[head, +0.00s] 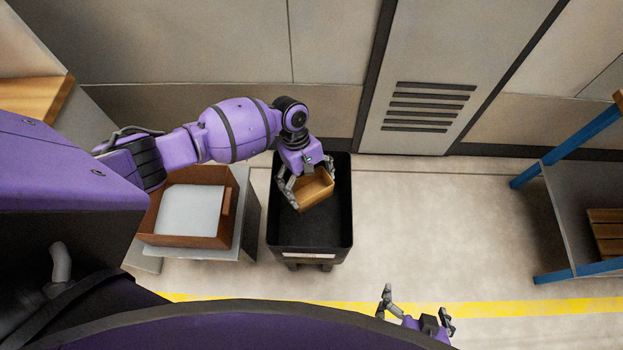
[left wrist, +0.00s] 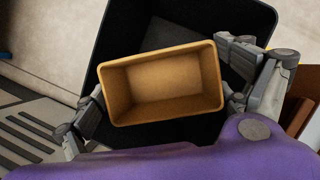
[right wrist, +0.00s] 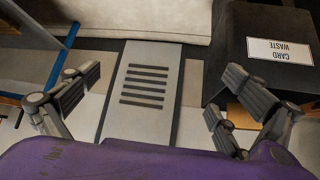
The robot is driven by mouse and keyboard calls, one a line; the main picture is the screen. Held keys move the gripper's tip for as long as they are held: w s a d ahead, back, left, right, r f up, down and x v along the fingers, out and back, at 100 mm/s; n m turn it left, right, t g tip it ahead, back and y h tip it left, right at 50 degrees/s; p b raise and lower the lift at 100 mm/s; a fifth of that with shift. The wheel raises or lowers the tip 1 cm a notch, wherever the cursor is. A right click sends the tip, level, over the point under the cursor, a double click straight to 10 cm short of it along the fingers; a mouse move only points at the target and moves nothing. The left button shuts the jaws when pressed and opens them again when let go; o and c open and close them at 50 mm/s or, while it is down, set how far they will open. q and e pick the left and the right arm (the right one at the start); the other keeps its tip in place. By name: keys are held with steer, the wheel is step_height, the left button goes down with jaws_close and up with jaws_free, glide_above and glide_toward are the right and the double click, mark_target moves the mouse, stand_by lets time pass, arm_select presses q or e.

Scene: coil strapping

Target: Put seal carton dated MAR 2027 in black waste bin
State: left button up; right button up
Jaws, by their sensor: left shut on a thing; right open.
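The carton is a small open-topped tan box (head: 313,190). My left gripper (head: 300,193) is shut on it and holds it over the black waste bin (head: 346,225). In the left wrist view the carton (left wrist: 163,85) is empty inside, with a finger on each side of it and the bin (left wrist: 125,30) beneath. No date shows on the visible faces. The right wrist view shows the bin (right wrist: 230,70) with a white label reading CARD WASTE. My right gripper (head: 415,308) is open and empty, low in the head view near the yellow floor line.
A brown box (head: 185,241) with a pale grey inside sits on a grey stand left of the bin. A blue-framed rack (head: 555,175) stands at the right. A wall with a vented panel (head: 430,105) is behind. The floor right of the bin is clear.

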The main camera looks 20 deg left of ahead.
mark_target(309, 194)
arm_select(q)
step_height(309, 194, down, 2)
steer(key=shift+s+f+b, duration=0.1)
steer(key=shift+s+b, duration=0.05)
steer(key=shift+b, duration=0.15)
step_height(309, 194, down, 2)
steer(key=shift+f+b, duration=0.25)
steer(key=shift+b, duration=0.3)
step_height(309, 194, down, 4)
steer(key=shift+r+b, duration=0.25)
steer(key=shift+b, duration=0.5)
steer(key=shift+f+b, duration=0.35)
steer(key=shift+f, duration=0.4)
step_height(309, 194, down, 11)
steer(key=b, duration=0.6)
steer(key=shift+r, duration=0.15)
arm_select(e)
step_height(309, 194, down, 10)
steer(key=s, duration=0.2)
steer(key=shift+g, duration=0.4)
steer(key=shift+s, duration=0.3)
